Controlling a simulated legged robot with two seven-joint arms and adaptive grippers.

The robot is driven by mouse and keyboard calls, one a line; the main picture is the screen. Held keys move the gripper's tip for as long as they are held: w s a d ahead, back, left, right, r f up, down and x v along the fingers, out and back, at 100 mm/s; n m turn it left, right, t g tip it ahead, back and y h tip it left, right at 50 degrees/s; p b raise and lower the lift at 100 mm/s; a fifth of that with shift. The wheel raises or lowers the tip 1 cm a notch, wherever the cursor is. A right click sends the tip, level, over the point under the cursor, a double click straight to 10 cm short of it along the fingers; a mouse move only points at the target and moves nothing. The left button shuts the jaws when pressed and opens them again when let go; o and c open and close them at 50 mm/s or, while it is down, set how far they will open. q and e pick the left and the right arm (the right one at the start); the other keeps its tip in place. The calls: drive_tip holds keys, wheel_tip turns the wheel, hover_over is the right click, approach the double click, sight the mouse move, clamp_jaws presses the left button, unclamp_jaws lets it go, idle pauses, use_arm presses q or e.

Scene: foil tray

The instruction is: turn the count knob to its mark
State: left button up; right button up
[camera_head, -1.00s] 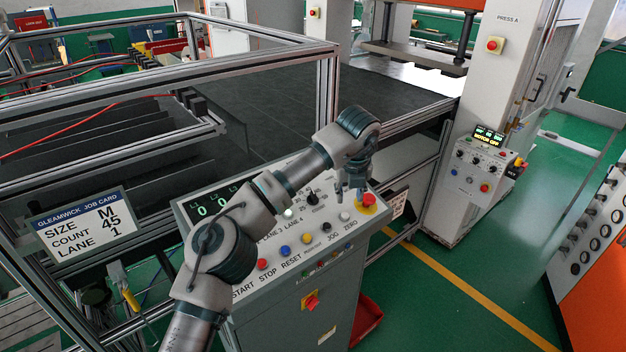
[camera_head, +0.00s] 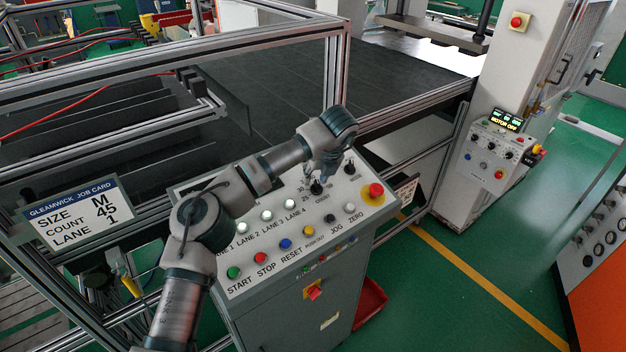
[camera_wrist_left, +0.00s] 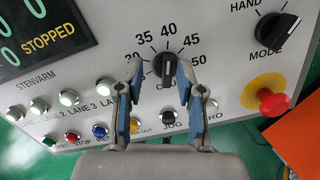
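The count knob (camera_wrist_left: 167,70) is black and round with a raised grip, on the sloped panel. In the left wrist view its grip points up toward the 40 on the printed scale. My left gripper (camera_wrist_left: 159,66) is open, with one blue-padded finger on each side of the knob. I cannot tell whether either finger touches it. In the head view the gripper (camera_head: 322,172) is over the count knob (camera_head: 317,188), partly hiding its scale. The job card (camera_head: 75,214) reads size M, count 45, lane 1. My right gripper is not in view.
The black mode knob (camera_wrist_left: 277,33) and red emergency button (camera_wrist_left: 270,101) sit right of the count knob. Coloured buttons, including a blue one (camera_wrist_left: 100,132), line the panel's lower part. A display (camera_wrist_left: 40,35) reads STOPPED. An aluminium frame (camera_head: 335,70) stands behind the panel.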

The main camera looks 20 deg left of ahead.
use_arm(q)
drive_tip(key=shift+d+f, duration=0.6)
drive_tip(key=shift+f, duration=0.15)
drive_tip(key=shift+w+d+f, duration=0.1)
drive_tip(key=shift+d+f, duration=0.25)
drive_tip(key=shift+d, duration=0.15)
drive_tip(key=shift+a, duration=0.55)
drive_tip(key=shift+c, duration=0.7)
drive_tip(key=shift+w+a+f, duration=0.15)
drive_tip(key=shift+a, duration=0.45)
clamp_jaws()
drive_tip(key=shift+d, duration=0.45)
drive_tip(key=shift+m, duration=0.4)
drive_tip(key=shift+a+m+p, duration=0.2)
drive_tip(key=shift+m+p, duration=0.25)
drive_tip(key=shift+m, duration=0.55)
drive_tip(key=m+p, duration=0.1)
drive_tip(key=m, duration=0.2)
drive_tip(key=shift+d+m+h, duration=0.15)
drive_tip(key=shift+m+h, duration=0.15)
drive_tip(key=shift+h, duration=0.1)
drive_tip(key=shift+m, duration=0.7)
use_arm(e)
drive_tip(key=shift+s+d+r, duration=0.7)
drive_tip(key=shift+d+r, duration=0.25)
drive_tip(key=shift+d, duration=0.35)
